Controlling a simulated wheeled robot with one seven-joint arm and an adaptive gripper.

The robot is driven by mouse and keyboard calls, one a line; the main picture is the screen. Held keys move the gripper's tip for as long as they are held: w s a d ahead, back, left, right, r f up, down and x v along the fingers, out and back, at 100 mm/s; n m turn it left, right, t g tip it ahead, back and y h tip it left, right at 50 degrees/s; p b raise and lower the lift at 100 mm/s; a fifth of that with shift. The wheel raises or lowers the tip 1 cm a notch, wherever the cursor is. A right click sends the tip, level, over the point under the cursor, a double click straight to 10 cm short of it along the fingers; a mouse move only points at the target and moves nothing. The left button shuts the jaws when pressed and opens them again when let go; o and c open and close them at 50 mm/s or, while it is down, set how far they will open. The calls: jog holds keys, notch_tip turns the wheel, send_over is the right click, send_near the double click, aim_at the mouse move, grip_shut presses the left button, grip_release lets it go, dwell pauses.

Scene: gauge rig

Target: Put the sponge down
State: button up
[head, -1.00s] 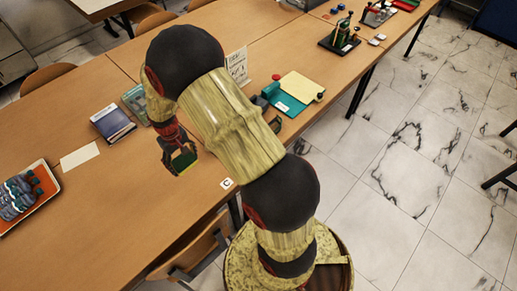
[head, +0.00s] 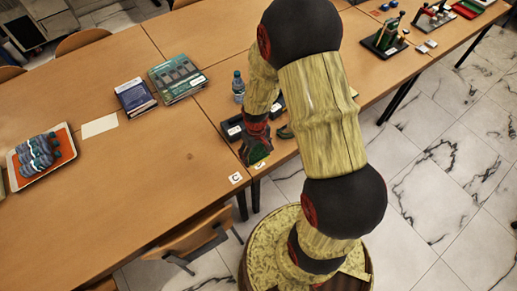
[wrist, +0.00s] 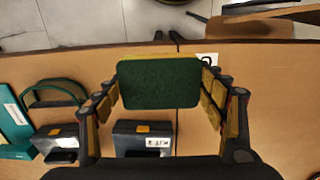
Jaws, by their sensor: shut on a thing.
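The sponge (wrist: 160,84) has a dark green face and a yellowish edge. In the wrist view my gripper (wrist: 162,88) is shut on it, with a finger at each side. In the head view my gripper (head: 257,151) is over the front edge of the wooden table (head: 150,190), near the card marked C (head: 236,178). The sponge is small there and partly hidden by the fingers. Whether it touches the table cannot be told.
A bottle (head: 238,87), books (head: 177,77) and an orange tray (head: 70,145) stand farther off. Bare table lies left of the card.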

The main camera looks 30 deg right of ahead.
aim_at(257, 147)
jog(key=w+d+f, duration=0.2)
jog(key=w, duration=0.1)
jog(key=shift+w+d, duration=0.15)
jog(key=shift+w, duration=0.05)
jog(key=w+f, duration=0.1)
jog(key=w+d+f+b, duration=0.1)
jog(key=f, duration=0.1)
jog(key=w+d+f, duration=0.1)
jog(key=f, duration=0.1)
jog(key=shift+w+d+f, duration=0.15)
jog(key=shift+w, duration=0.2)
jog(key=shift+w+d+f+b, duration=0.15)
jog(key=shift+f+b, duration=0.35)
jog(key=shift+f, duration=1.2)
jog(key=shift+f, duration=0.2)
jog(key=o, duration=1.3)
jog(key=shift+r, duration=0.1)
